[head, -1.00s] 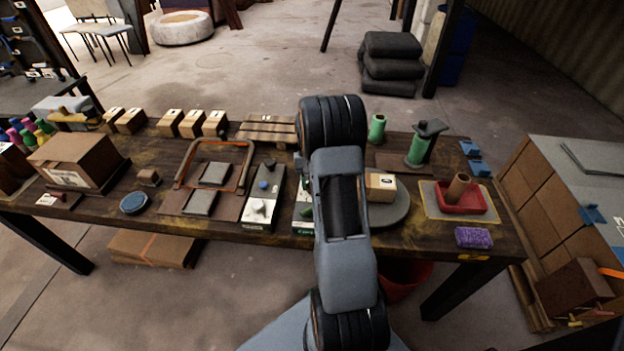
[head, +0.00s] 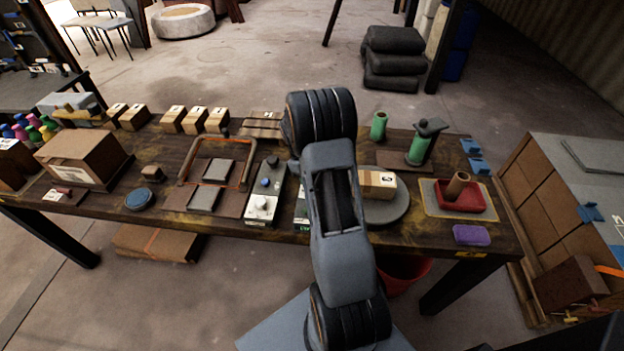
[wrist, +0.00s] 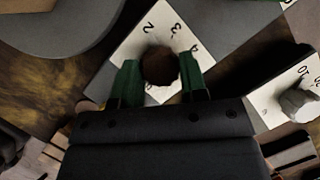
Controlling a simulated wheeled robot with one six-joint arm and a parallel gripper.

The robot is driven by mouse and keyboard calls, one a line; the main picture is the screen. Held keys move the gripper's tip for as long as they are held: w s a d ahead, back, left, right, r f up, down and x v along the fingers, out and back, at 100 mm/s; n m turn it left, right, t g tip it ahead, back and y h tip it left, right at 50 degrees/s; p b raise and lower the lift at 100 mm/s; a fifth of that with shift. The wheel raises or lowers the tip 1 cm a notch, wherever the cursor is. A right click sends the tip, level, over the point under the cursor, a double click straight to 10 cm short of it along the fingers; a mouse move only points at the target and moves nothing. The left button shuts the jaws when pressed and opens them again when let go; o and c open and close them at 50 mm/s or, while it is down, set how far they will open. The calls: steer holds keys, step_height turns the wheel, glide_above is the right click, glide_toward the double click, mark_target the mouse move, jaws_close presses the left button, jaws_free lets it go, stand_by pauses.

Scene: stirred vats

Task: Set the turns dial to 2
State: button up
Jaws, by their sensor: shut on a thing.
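In the wrist view a dial with a dark round knob (wrist: 160,66) sits on a white plate (wrist: 136,50) marked with 2, 3 and a partly covered further number. My gripper (wrist: 159,68) has its two green-tipped fingers on either side of this knob and is shut on it. The 2 is up and left of the knob, the 3 above and slightly right. I cannot make out a pointer on the knob. In the head view my arm hides the gripper and most of this dial.
A second dial with a pale knob (wrist: 300,104) stands close on the right in the wrist view. In the head view, a white-plated box with a grey knob (head: 262,205) is left of my arm. A grey round plate (head: 385,211) with a wooden block (head: 377,184) is right.

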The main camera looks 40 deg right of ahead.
stand_by(0.4)
steer(key=o, duration=0.9)
steer(key=shift+r, duration=0.1)
steer(key=v, duration=1.3)
steer(key=shift+a+r, duration=0.2)
steer(key=shift+r, duration=0.15)
